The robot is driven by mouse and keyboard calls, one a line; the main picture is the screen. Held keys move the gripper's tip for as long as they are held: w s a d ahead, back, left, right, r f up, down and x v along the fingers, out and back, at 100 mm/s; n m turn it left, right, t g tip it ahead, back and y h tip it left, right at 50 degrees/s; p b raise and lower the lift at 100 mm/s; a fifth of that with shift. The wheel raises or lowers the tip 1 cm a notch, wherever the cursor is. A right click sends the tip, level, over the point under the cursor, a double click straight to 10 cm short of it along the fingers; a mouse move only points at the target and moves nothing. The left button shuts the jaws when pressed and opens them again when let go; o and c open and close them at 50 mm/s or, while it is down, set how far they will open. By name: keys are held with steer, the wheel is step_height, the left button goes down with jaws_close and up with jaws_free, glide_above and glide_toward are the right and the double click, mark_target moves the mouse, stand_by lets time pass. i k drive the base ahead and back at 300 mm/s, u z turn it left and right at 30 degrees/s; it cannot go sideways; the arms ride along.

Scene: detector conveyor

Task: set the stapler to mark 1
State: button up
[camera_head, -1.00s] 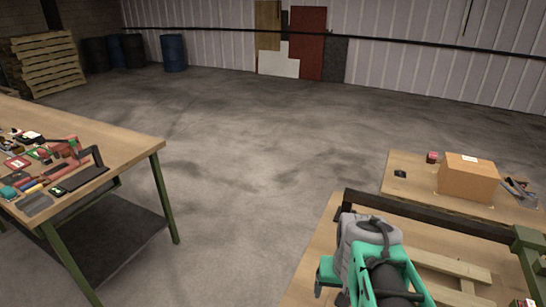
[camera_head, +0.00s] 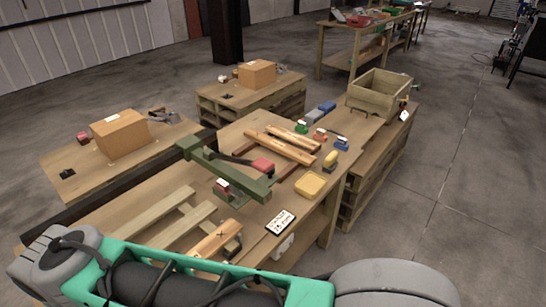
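I cannot make out a stapler for sure. A red-topped piece (camera_head: 263,166) lies by the green metal frame (camera_head: 215,165) on the workbench (camera_head: 262,212). A small red-and-white item (camera_head: 222,187) is at the frame's near side. A wooden piece with a dark cross (camera_head: 215,238) lies near the bench's front. A white card with black writing (camera_head: 281,222) lies to its right; I cannot read it with certainty. No mark 1 can be told apart. My green and grey arm crosses the bottom of the view, and its gripper does not show.
A yellow tray (camera_head: 310,184), small coloured blocks (camera_head: 320,134) and wooden slats (camera_head: 284,148) are on the bench. A wooden crate (camera_head: 352,95) stands at its far end. Cardboard boxes (camera_head: 120,135) sit on tables behind. Open concrete floor (camera_head: 450,170) lies to the right.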

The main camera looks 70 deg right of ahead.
mark_target(192, 147)
steer(key=z, duration=3.9)
steer(key=i, duration=0.65)
steer(key=u, duration=3.1)
